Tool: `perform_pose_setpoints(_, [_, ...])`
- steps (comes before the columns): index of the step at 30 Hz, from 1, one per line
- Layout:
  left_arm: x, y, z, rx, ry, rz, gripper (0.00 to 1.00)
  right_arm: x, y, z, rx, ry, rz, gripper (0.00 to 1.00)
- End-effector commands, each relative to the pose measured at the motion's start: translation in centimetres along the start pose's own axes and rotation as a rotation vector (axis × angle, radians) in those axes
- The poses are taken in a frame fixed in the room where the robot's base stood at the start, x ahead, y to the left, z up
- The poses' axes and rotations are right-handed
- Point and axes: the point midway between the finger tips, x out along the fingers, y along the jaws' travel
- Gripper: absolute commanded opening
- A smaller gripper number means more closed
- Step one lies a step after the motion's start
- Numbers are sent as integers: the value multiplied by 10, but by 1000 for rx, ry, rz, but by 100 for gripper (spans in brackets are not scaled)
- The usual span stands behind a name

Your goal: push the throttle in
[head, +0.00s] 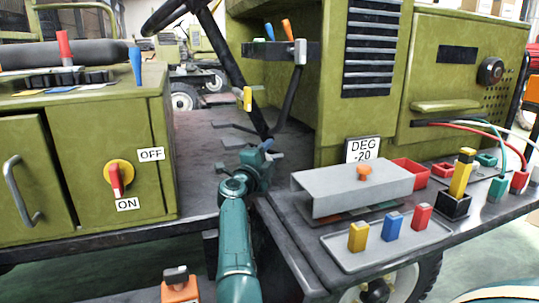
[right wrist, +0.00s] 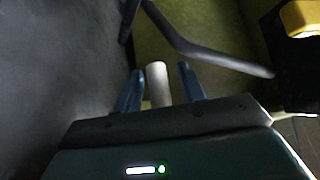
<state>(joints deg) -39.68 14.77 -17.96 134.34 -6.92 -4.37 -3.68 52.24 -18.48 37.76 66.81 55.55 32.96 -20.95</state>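My right gripper (head: 264,149) is low in front of the cab floor in the head view, its arm coming up from the bottom. In the right wrist view its two blue fingers (right wrist: 159,90) are apart, with a pale cylinder (right wrist: 157,84) showing between them and a narrow gap on each side. I cannot tell whether the fingers touch it. No part is labelled as the throttle. A yellow knob (head: 247,98) sits below the dash. Orange (head: 287,29) and blue (head: 269,31) levers stand on the dash. My left gripper is not in view.
A black steering wheel (head: 165,15) and column rise behind my gripper. The green cabinet (head: 85,190) with a red switch (head: 116,178) stands left. The shelf at right holds a grey cover (head: 350,188) and a tray (head: 350,262) with coloured blocks.

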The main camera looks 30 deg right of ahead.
Motion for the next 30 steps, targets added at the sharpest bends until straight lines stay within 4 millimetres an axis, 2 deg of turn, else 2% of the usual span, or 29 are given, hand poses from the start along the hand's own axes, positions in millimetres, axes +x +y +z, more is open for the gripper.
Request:
perform_pose_setpoints(4, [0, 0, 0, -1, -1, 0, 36, 0, 0, 0, 0, 0, 0, 39])
perform_pose_setpoints(18, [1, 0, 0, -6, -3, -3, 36, 0, 0, 0, 0, 0, 0, 0])
perform_pose_setpoints(30, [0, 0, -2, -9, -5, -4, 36, 3, 0, -2, -1, 0, -1, 0])
